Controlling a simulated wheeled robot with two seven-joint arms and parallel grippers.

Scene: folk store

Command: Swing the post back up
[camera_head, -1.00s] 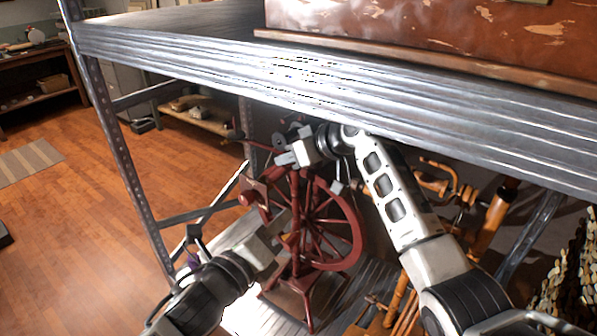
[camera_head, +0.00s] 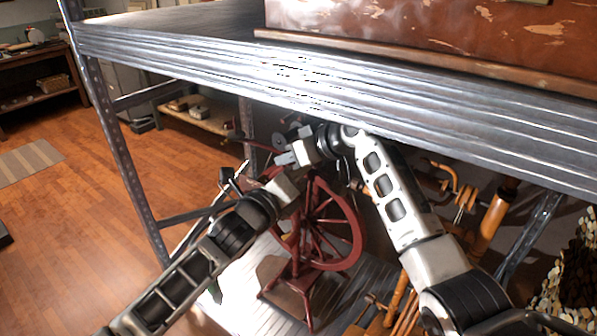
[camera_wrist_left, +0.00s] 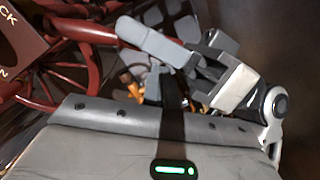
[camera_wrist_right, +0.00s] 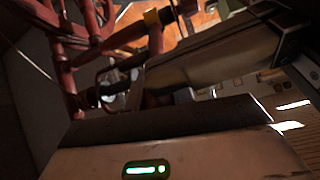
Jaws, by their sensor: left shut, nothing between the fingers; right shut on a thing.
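A dark red spinning wheel (camera_head: 352,250) stands on the lower shelf, its round wheel facing me. My right gripper (camera_head: 280,158) is high beside it, just under the upper shelf. It is shut on a slim red post (camera_head: 258,146) of the spinning wheel, which leans out to the left. My left gripper (camera_head: 290,186) is shut and empty, just below the right one, in front of the wheel's upper left part. It hides part of the frame there.
The thick metal upper shelf (camera_head: 330,85) hangs close above both grippers. A shelf upright (camera_head: 115,150) stands at the left. Orange-brown wooden equipment (camera_head: 492,222) is close on the right. Open wooden floor (camera_head: 60,240) lies at the left.

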